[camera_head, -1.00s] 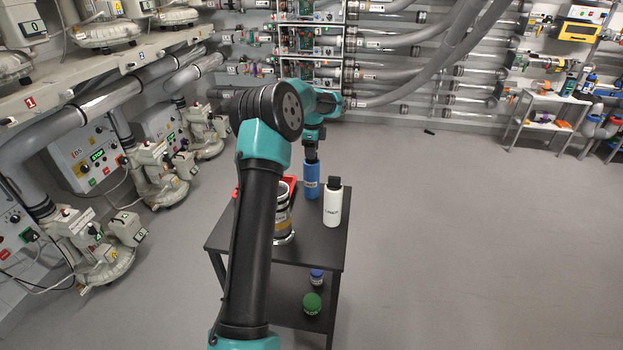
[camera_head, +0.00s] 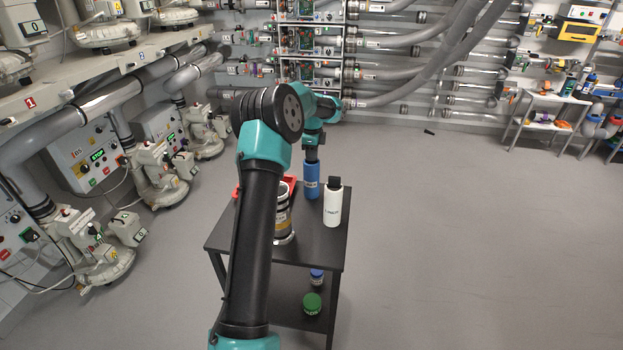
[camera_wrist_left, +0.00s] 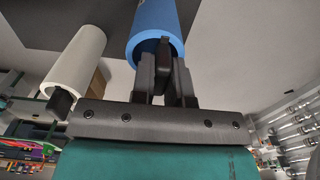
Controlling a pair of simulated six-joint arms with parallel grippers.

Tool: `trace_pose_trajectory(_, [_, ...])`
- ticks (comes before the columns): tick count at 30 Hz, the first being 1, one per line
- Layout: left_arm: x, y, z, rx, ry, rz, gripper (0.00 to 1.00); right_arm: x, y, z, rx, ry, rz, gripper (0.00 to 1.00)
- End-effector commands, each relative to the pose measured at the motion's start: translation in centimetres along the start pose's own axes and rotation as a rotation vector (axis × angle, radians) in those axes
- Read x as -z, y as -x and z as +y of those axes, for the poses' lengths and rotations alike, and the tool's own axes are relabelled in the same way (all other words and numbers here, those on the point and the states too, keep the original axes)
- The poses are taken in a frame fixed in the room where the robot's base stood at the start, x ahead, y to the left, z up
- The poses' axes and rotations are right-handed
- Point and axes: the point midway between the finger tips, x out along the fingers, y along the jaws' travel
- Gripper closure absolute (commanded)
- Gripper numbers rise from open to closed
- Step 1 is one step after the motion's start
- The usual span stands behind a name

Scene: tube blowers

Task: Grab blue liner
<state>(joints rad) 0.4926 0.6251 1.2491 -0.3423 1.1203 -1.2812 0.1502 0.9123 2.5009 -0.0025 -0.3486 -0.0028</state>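The blue liner is a blue bottle (camera_head: 312,180) with a label, upright at the far part of the small black table (camera_head: 318,240). It also shows in the left wrist view (camera_wrist_left: 156,22), where its dark cap sits between the fingers. My left gripper (camera_head: 312,157) is directly above the bottle, pointing down. In the left wrist view its two black fingers (camera_wrist_left: 164,80) are close on both sides of the cap and look shut on it. My right gripper is not in view.
A white bottle (camera_head: 333,205) with a black cap stands just right of the blue one. A green-lidded jar (camera_head: 312,303) sits on the lower shelf. The floor at right is clear.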

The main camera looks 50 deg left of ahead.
Motion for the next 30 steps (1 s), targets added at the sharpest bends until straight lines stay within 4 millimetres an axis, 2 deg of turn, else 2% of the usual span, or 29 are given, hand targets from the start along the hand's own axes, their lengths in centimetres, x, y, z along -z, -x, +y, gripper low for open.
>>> trace_pose_trajectory(1, [0.0, 0.0, 0.0, 0.000, 0.000, 0.000, 0.92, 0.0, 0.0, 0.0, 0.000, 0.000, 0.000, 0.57])
trace_pose_trajectory(4, [0.0, 0.0, 0.0, 0.000, 0.000, 0.000, 1.00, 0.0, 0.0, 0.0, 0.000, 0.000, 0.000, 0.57])
trace_pose_trajectory(20, [0.0, 0.3, 0.0, 0.001, 0.000, 0.000, 1.00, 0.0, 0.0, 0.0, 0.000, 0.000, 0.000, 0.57])
trace_pose_trajectory(26, [0.0, 2.3, -0.1, 0.004, 0.000, 0.001, 1.00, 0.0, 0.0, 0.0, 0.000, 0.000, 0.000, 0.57])
trace_pose_trajectory(30, [0.0, 4.7, -0.1, 0.004, 0.000, 0.001, 1.00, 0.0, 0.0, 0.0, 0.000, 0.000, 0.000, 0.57])
